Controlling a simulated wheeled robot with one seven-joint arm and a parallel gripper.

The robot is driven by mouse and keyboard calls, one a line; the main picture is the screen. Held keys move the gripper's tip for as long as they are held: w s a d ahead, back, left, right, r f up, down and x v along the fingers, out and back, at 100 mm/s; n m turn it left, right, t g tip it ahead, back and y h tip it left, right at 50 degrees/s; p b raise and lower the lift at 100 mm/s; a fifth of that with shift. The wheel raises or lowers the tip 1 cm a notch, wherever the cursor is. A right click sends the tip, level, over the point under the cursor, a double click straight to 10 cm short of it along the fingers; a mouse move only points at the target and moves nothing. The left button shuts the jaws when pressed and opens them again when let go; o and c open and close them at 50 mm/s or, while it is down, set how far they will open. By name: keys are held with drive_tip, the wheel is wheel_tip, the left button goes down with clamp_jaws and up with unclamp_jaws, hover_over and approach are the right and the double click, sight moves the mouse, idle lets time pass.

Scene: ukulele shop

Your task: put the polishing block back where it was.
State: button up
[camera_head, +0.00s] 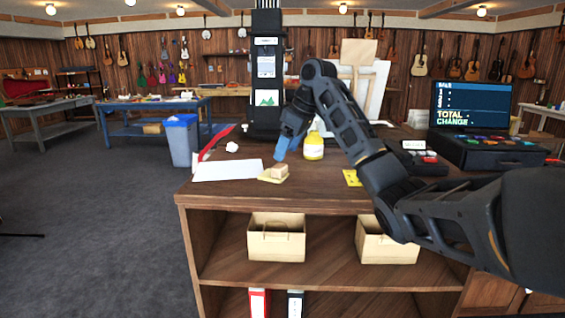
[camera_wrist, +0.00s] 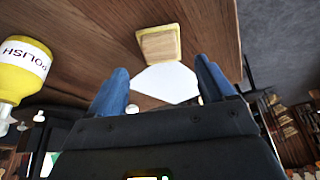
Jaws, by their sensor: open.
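The polishing block (camera_head: 279,170) is a small tan block near the counter's front edge. A pale yellow flat layer shows at its base; I cannot tell whether this is part of it or a separate pad. In the wrist view the block (camera_wrist: 160,44) lies ahead of the fingertips, roughly centred between them. My gripper (camera_head: 281,157) has blue fingers and hangs just above and behind the block in the head view. In the wrist view my gripper (camera_wrist: 163,72) is open, with nothing between its fingers; the block appears apart from them.
A yellow polish bottle (camera_head: 313,147) stands right of my gripper. White paper (camera_head: 228,171) and a crumpled white ball (camera_head: 232,147) lie left. A yellow note (camera_head: 352,178), cash drawer (camera_head: 490,152) and screen (camera_head: 471,104) are right. Paper bags (camera_head: 277,241) stand on the shelf below.

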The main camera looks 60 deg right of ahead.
drive_tip(key=v, duration=0.6)
drive_tip(key=shift+p, duration=0.45)
drive_tip(key=shift+s, duration=0.15)
